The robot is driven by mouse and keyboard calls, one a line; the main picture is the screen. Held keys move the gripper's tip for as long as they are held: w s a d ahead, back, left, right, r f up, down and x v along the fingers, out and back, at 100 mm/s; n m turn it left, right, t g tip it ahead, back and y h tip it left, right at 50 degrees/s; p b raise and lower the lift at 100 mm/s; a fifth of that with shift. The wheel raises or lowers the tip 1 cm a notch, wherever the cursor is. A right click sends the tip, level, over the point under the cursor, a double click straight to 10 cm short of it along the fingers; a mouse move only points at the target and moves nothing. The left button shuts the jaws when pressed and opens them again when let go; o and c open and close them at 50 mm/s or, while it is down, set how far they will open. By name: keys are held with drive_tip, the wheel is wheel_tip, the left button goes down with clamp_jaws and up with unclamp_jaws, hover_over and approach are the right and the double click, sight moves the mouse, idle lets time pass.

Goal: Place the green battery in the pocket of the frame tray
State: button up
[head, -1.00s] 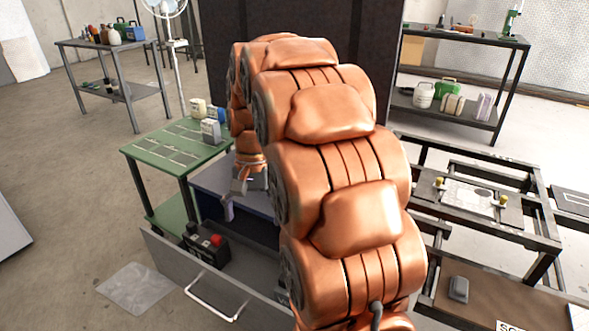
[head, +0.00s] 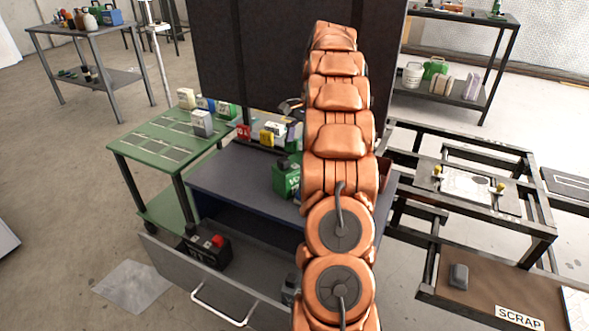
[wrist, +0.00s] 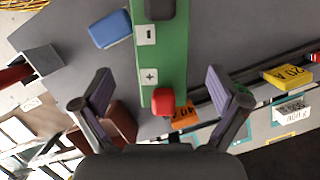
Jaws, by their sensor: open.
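The green battery (head: 286,180) stands on the dark blue bench top in the head view, partly hidden by my arm. In the wrist view its green top (wrist: 165,55) shows a black terminal, minus and plus labels and a red terminal. My gripper (wrist: 159,82) is open, with one finger seen on each side of the battery and a gap on both sides. I cannot tell how far above it the fingers are. In the head view my arm hides the gripper. The frame tray (head: 452,202), a dark plate with yellow knobs, sits on the black frame at right.
A blue object (wrist: 110,29) is near the battery. An open drawer (head: 215,283) holds a black battery (head: 208,252). A scrap board (head: 487,290) is at lower right.

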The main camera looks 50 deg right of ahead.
sight(298, 160)
drive_tip(key=shift+d+f, duration=0.1)
drive_tip(key=shift+d, duration=0.1)
drive_tip(key=shift+x, duration=3.8)
drive_tip(key=shift+w+a, duration=0.1)
clamp_jaws()
